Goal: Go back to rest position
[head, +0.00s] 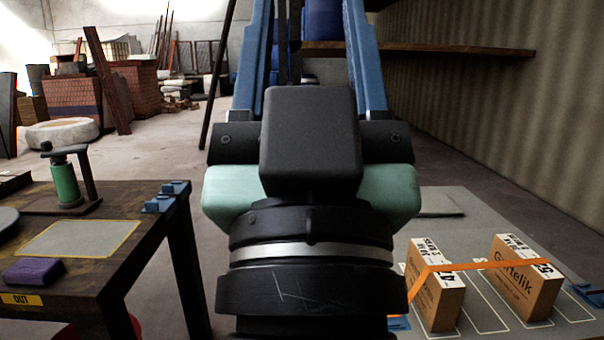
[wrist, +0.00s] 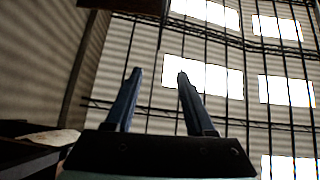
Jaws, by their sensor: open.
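My gripper (head: 307,8) is raised in the middle of the head view, its two blue fingers pointing up and away with a wide gap between them. It holds nothing. In the wrist view the two fingers (wrist: 159,75) stand apart against the wall and bright windows, with nothing between them. My wrist and arm hide the middle of the floor in the head view.
At left, a dark wooden table (head: 105,268) bears a green cylinder device (head: 65,185), a yellow-edged grey pad (head: 80,239) and a purple block (head: 34,271). Open floor lies beyond.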

